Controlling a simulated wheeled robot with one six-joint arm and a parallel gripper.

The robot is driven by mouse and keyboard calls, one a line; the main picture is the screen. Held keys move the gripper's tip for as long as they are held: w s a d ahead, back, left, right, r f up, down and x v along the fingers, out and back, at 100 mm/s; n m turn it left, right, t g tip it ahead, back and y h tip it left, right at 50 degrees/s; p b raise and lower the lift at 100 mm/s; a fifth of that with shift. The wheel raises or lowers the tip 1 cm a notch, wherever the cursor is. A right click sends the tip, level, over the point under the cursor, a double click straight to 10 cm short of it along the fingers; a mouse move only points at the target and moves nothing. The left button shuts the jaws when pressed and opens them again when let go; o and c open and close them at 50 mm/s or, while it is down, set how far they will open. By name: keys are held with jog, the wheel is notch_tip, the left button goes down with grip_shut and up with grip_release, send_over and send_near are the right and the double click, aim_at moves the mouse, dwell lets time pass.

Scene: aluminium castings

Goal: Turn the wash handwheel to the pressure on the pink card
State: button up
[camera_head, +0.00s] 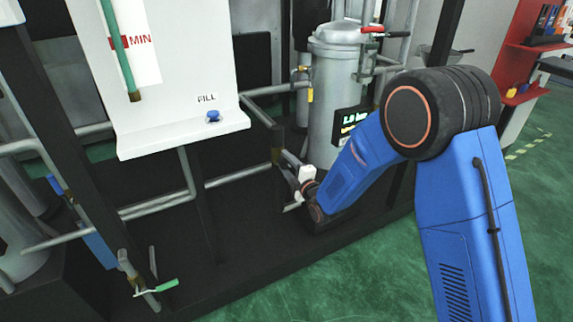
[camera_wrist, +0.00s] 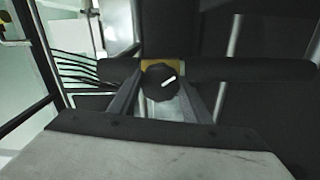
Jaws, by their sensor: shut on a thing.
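The handwheel (camera_wrist: 161,77) is a small round black knob with a white pointer line, mounted by a brass-coloured fitting on a dark horizontal pipe. The line points to the right and slightly up in the wrist view. My gripper (camera_wrist: 160,92) is shut on it, with one finger on each side. In the head view my gripper (camera_head: 304,182) is low among the pipes, and the handwheel cannot be made out there. A black display (camera_head: 350,120) beside the steel vessel seems to read 1.0 bar; my arm hides part of it. I see no pink card in either view.
A steel vessel (camera_head: 336,85) with red and black handles stands behind my arm. A white tank (camera_head: 170,90) marked MIN and FILL hangs at the left. Grey pipes (camera_head: 155,205) and dark frame posts surround my gripper. Open green floor (camera_head: 300,275) lies in front.

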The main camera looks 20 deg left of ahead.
jog(key=o, duration=1.1)
jog(key=v, duration=1.7)
jog(key=shift+s+d, duration=0.15)
jog(key=shift+d, duration=0.1)
